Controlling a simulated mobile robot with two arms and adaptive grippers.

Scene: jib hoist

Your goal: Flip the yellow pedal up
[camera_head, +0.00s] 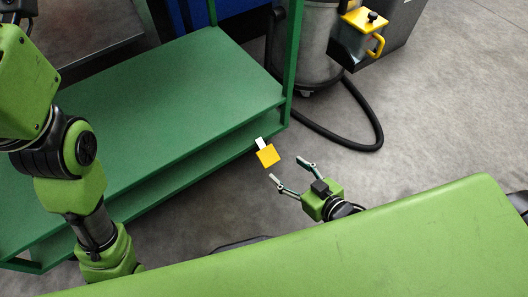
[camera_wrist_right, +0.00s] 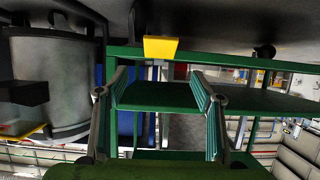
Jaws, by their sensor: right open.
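The yellow pedal (camera_head: 268,155) is a small flat square plate on a short pale arm at the lower front edge of the green bench, near its right corner. In the right wrist view the yellow pedal (camera_wrist_right: 160,47) shows above and between the fingers, on a pale stem. My right gripper (camera_head: 288,171) is open and empty, just right of and below the pedal in the head view, with a small gap. It also shows in the right wrist view (camera_wrist_right: 158,95), fingers spread. My left arm comes in at the left, but its gripper is out of view.
The green bench (camera_head: 170,95) has a lower shelf and a corner post (camera_head: 294,55). A grey cylindrical machine (camera_head: 308,50) with a black hose (camera_head: 360,125) stands behind it. A yellow-handled box (camera_head: 365,35) is at top right. The grey floor (camera_head: 440,110) to the right is clear.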

